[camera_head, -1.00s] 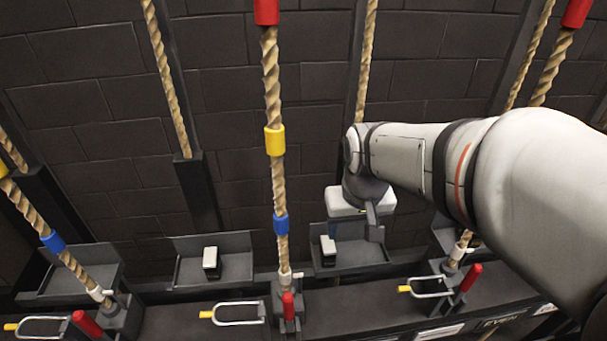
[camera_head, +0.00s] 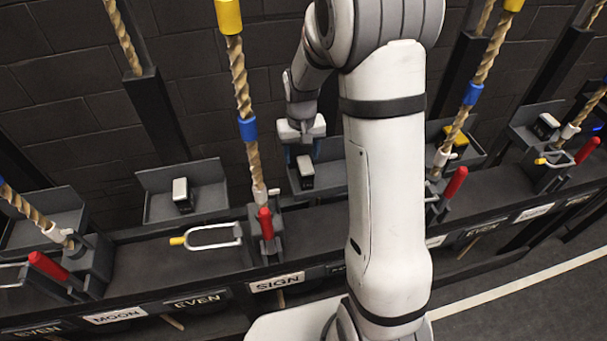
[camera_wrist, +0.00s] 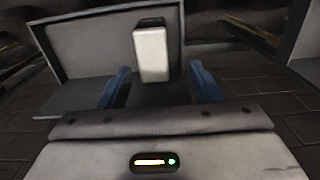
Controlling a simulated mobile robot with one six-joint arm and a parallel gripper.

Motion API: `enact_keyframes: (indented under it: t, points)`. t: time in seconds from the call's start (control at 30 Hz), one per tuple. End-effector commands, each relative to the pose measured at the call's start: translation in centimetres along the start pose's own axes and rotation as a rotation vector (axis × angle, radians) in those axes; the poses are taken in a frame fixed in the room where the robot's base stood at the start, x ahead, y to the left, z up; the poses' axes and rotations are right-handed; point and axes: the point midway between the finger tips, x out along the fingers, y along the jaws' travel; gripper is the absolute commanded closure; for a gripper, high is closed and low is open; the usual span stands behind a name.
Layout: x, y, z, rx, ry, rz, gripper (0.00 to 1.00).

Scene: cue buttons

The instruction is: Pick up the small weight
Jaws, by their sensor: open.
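A small dark weight with a white face (camera_head: 306,168) stands in a shallow grey tray (camera_head: 335,178) at the middle of the head view. It also shows in the wrist view, where the white block (camera_wrist: 151,54) stands in front of the tray's back wall. My gripper (camera_head: 303,147) is just above this weight in the head view. In the wrist view my gripper (camera_wrist: 160,78) is open, with its two blue fingers apart and the weight beyond and between them. Nothing is held. Part of the tray is hidden by my arm.
Similar weights stand in other trays, one at the left (camera_head: 182,194) and others at the right (camera_head: 547,124). Thick ropes (camera_head: 246,110) hang down beside the trays. A red lever (camera_head: 265,222) and a wire loop with a yellow end (camera_head: 212,238) stand in front. A dark brick wall is behind.

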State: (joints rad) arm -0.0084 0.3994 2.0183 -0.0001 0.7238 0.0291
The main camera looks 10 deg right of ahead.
Motion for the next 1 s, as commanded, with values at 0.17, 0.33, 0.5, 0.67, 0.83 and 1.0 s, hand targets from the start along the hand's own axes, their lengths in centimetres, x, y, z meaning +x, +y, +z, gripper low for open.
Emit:
enact_keyframes:
  t: [0.17, 0.33, 0.5, 0.67, 0.83, 1.0]
  points:
    - [2.2, 0.4, 0.5, 0.001, -0.003, 0.0, 0.42]
    - [4.8, 0.8, 1.0, 0.0, -0.003, 0.0, 0.42]
    - [6.0, 0.8, 0.9, 0.0, 0.0, 0.001, 0.42]
    - [6.0, 0.8, 0.9, -0.001, 0.001, 0.001, 0.42]
    - [6.0, 0.7, 0.9, -0.001, 0.0, 0.001, 0.51]
    - [6.0, 0.7, 0.9, -0.002, 0.0, 0.001, 0.65]
